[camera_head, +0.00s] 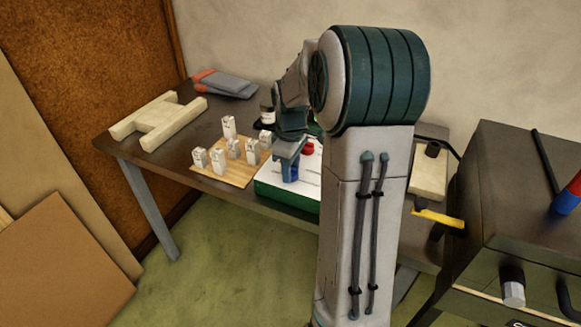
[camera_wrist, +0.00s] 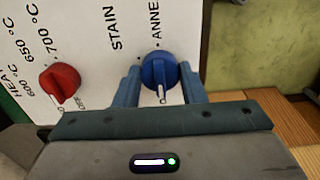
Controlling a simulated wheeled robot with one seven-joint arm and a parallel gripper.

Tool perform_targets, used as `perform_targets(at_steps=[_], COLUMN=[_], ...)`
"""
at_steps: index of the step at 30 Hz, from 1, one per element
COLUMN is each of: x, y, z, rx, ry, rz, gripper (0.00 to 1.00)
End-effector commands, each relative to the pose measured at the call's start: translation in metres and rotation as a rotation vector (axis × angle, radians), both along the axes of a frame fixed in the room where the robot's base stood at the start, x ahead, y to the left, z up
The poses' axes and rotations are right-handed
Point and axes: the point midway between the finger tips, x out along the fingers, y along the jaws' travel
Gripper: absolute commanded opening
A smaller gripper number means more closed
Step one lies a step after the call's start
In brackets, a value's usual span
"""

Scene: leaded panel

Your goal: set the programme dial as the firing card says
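The control box (camera_head: 265,183) has a white top and green sides and stands at the table's front edge. In the wrist view its panel (camera_wrist: 92,75) carries a red dial (camera_wrist: 60,82) with temperature marks 600, 650 and 700 °C; it also shows in the head view (camera_head: 308,147). A blue dial (camera_wrist: 158,70) sits beside lettering reading STAIN and ANNE, partly cut off. Its white pointer points down, toward my gripper's body. My gripper (camera_wrist: 160,88) has one blue finger on each side of the blue dial; contact is unclear. No firing card is readable.
Several small white blocks (camera_head: 228,126) stand on and near a wooden board (camera_head: 228,180) left of the box. A dark cabinet (camera_head: 520,190) stands at right. My arm hides the middle of the table.

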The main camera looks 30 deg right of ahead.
Motion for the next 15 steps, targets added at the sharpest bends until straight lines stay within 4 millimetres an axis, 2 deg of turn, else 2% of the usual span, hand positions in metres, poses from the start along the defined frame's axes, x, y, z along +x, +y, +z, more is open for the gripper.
perform_targets(at_steps=[8,15], x=[0.0,0.0003], y=[0.0,0.0004], z=[0.0003,0.0003], rx=[0.0,0.0], ry=[0.0,0.0], rz=[-0.024,-0.139], gripper=[0.14,0.14])
